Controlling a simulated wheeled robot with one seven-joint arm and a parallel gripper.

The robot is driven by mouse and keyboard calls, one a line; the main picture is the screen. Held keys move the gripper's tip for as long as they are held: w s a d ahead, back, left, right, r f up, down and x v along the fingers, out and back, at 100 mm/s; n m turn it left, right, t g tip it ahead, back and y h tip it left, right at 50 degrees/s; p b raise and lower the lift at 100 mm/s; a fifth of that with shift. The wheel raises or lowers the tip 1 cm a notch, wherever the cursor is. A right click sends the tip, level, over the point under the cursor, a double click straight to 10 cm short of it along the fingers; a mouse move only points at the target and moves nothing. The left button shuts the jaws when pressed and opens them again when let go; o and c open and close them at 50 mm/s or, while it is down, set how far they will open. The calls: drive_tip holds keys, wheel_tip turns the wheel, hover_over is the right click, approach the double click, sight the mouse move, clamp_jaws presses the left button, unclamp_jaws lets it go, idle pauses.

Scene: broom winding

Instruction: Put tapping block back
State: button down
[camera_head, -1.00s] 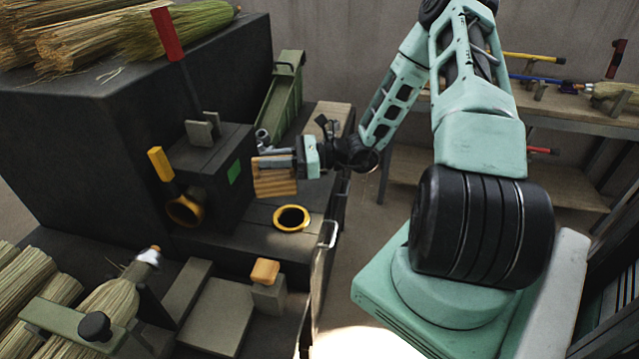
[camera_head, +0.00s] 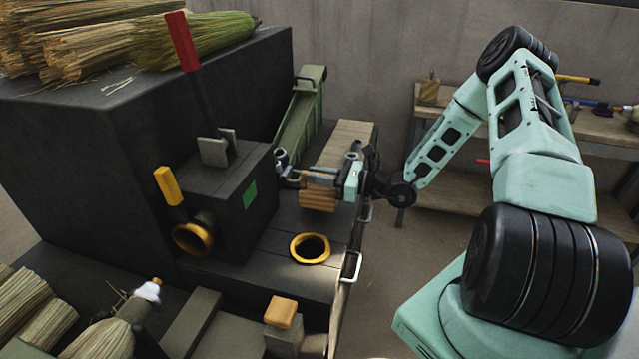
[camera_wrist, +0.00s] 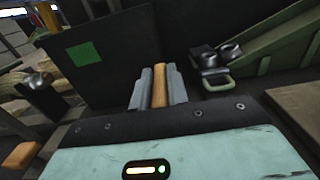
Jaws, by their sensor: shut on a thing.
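My gripper (camera_head: 318,176) is shut on the tapping block (camera_head: 318,198), a light brown wooden block with grooved sides. It holds the block over the dark bench ledge, right of the black box with the green square (camera_head: 250,193). In the wrist view the grey fingers of my gripper (camera_wrist: 159,88) close on both sides of a wooden part of the block (camera_wrist: 159,86). Most of the block is hidden below the fingers there. I cannot tell whether the block touches the ledge.
A yellow-rimmed hole (camera_head: 310,249) lies in the ledge in front of the block. A green sloped chute (camera_head: 303,112) and a pale wooden board (camera_head: 348,137) are behind. A red lever (camera_head: 182,42) and a yellow lever (camera_head: 169,186) stand at left. Broom straw lies on top.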

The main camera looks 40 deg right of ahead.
sight(319, 190)
drive_tip(key=shift+f, duration=1.2)
drive_tip(key=shift+f, duration=0.2)
drive_tip(key=c, duration=1.4)
unclamp_jaws()
drive_tip(key=shift+o, duration=0.2)
